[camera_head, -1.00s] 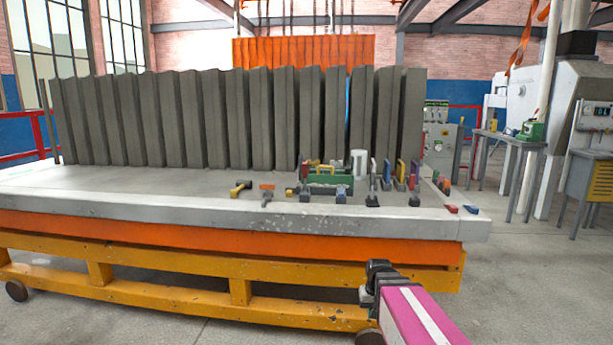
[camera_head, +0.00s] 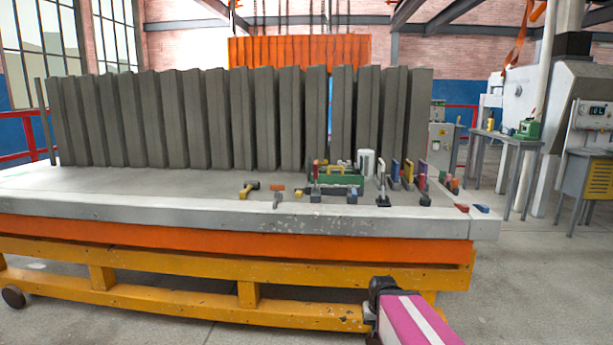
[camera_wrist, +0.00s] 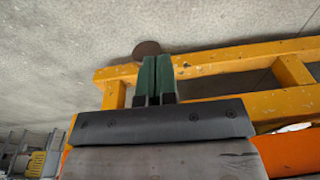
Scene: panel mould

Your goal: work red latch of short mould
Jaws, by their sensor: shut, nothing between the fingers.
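Several small upright latches with coloured handles stand on the right part of the casting table (camera_head: 120,207) in the head view. I cannot tell which belongs to the short mould. My gripper (camera_wrist: 157,72) shows in the wrist view with its two green fingers together, shut and empty. It is low, over the floor and beside the table's yellow frame (camera_wrist: 225,60), away from the latches. In the head view only part of my arm shows; my fingers cannot be made out.
Tall grey panels (camera_head: 210,118) stand behind. Open floor lies right of the table.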

